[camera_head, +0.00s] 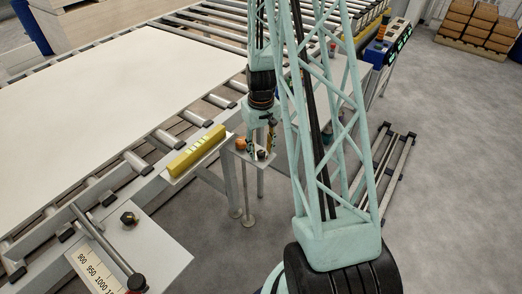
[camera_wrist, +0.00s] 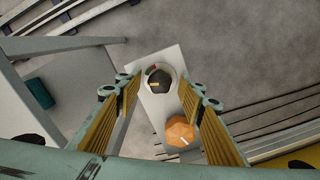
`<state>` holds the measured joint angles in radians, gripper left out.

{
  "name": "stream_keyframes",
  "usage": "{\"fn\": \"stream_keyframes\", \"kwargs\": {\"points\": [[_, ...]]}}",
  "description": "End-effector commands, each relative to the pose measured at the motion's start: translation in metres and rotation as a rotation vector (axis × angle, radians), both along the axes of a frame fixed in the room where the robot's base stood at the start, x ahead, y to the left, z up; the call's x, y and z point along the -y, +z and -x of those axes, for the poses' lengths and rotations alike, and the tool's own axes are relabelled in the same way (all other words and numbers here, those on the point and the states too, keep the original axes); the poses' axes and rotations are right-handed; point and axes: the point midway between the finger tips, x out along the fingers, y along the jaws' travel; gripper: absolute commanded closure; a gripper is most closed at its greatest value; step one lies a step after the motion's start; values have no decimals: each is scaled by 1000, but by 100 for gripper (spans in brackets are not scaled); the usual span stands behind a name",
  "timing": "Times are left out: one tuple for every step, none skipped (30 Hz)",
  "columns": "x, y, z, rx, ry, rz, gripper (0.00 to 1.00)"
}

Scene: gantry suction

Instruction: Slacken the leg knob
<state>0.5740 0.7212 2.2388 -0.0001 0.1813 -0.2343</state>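A small light plate (camera_wrist: 152,112) beside the roller table carries two knobs. One is a black knob with a yellow mark (camera_wrist: 158,83) on a pale round dial with red and green parts. The other is an orange faceted knob with a white mark (camera_wrist: 181,131). Which is the leg knob I cannot tell. In the head view the orange knob (camera_head: 240,143) and black knob (camera_head: 261,155) show small at my gripper (camera_head: 262,138). In the wrist view my gripper (camera_wrist: 162,92) is open, fingers either side of the plate; no contact is visible.
A yellow spirit level (camera_head: 197,150) lies on a plate at the table's edge. A large pale board (camera_head: 110,85) lies on rollers. A front plate with a scale (camera_head: 100,273) carries dark knobs. Metal rails (camera_head: 385,165) lie on open grey floor at right.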

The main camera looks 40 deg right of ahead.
Motion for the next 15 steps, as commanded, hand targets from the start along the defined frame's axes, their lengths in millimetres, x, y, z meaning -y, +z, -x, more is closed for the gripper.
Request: {"fn": "stream_keyframes", "kwargs": {"points": [[0,0,0,0,0,0,64],[0,0,0,0,0,0,64],[0,0,0,0,0,0,64],[0,0,0,0,0,0,64],[0,0,0,0,0,0,64],[0,0,0,0,0,0,64],[0,1,0,0,0,0,64],[0,1,0,0,0,0,64],[0,2,0,0,0,0,64],[0,3,0,0,0,0,64],[0,3,0,0,0,0,64],[0,5,0,1,0,0,64],[0,6,0,1,0,0,64],[0,8,0,1,0,0,64],[0,10,0,1,0,0,64]]}}
